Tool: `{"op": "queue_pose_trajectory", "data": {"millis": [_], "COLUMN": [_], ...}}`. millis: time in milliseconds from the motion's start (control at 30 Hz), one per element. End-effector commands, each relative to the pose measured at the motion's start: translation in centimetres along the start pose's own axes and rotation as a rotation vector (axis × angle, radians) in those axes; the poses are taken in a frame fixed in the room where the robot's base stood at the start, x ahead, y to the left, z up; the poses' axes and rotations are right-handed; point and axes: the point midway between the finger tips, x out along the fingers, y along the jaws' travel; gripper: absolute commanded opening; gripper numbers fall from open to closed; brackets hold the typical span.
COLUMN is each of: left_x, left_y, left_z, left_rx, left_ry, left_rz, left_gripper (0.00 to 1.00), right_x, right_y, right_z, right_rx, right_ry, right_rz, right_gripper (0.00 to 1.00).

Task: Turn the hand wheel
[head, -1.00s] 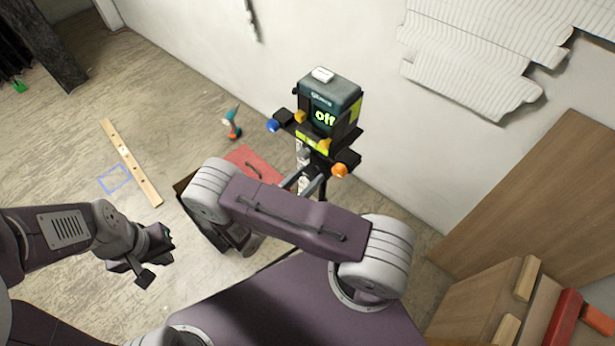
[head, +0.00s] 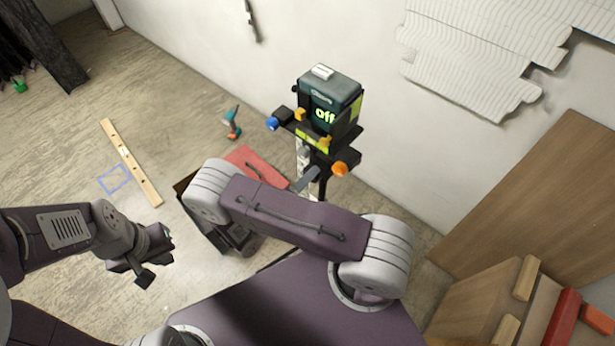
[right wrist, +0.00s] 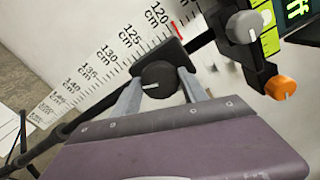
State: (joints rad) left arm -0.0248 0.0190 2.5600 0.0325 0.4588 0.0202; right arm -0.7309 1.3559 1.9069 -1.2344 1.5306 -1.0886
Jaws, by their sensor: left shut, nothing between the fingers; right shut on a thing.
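The hand wheel is a black round knob with a white line (right wrist: 158,80), mounted beside a white centimetre scale (right wrist: 95,83) in the right wrist view. My right gripper (right wrist: 160,87) is shut on it, one grey finger on each side. In the head view my right gripper (head: 306,181) reaches the post below a dark green device (head: 328,97) whose display reads "off"; the knob is hidden there. My left gripper (head: 150,265) is shut and empty, low at the left, away from the device.
The device's stand carries a blue knob (head: 273,124), an orange knob (head: 340,169) and yellow knobs close to my right gripper. A drill (head: 232,122), a wooden strip (head: 131,163) and a red case (head: 255,165) lie on the floor. A wall stands behind the device.

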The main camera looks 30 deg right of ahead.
Motion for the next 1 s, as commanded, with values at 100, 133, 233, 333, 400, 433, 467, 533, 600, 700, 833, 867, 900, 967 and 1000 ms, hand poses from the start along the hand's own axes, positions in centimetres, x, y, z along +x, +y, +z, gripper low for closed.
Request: {"op": "queue_pose_trajectory", "data": {"millis": [100,133,233,333,400,433,467,533,600,700,833,867,900,967,1000], "left_x": [-0.08,-0.09,-0.14,-0.19,-0.22,-0.24,-0.25,-0.28,-0.31,-0.35,-0.38,-0.39,-0.40,-0.41,-0.42], "left_y": [0.00,0.00,0.00,0.00,0.00,0.01,0.01,0.01,0.01,0.01,0.01,0.01,0.01,0.01,0.01], "left_z": [-0.01,-0.01,-0.01,-0.02,-0.02,-0.02,-0.03,-0.03,-0.03,-0.03,-0.04,-0.04,-0.04,-0.04,-0.04], "left_rx": [0.000,0.000,0.000,0.000,0.000,0.000,0.000,0.000,0.000,0.000,0.000,0.000,0.000,0.000,0.000], "left_ry": [0.000,0.000,0.000,0.000,0.000,0.000,0.000,0.000,0.000,0.000,0.000,0.000,0.000,0.000,0.000], "left_rz": [0.000,0.000,0.000,0.000,0.000,0.000,0.000,0.000,0.000,0.000,0.000,0.000,0.000,0.000,0.000], "left_gripper": [0.00,0.00,0.00,0.00,0.00,0.00,0.00,0.00,0.00,0.00,0.00,0.00,0.00,0.00,0.00], "right_x": [0.00,0.00,0.00,0.00,0.00,0.00,0.00,0.00,0.00,0.00,0.00,0.00,0.00,0.00,0.00], "right_y": [-0.01,-0.01,-0.01,-0.01,-0.01,-0.01,-0.01,0.00,0.00,0.01,0.01,0.02,0.02,0.02,0.03], "right_z": [0.01,0.01,0.02,0.02,0.02,0.02,0.02,0.02,0.02,0.02,0.02,0.02,0.02,0.01,0.01], "right_rx": [-0.107,-0.136,-0.231,-0.325,-0.391,-0.419,-0.447,-0.509,-0.568,-0.645,-0.731,-0.748,-0.769,-0.797,-0.815], "right_ry": [0.000,0.000,0.000,0.000,0.000,0.000,0.000,0.000,0.000,0.000,-0.001,-0.001,-0.001,-0.001,-0.001], "right_rz": [0.000,0.000,0.000,0.000,0.000,0.000,0.000,0.000,0.000,0.000,0.001,0.001,0.001,0.001,0.001], "right_gripper": [0.10,0.10,0.10,0.10,0.10,0.10,0.10,0.10,0.10,0.10,0.10,0.10,0.10,0.10,0.10]}}
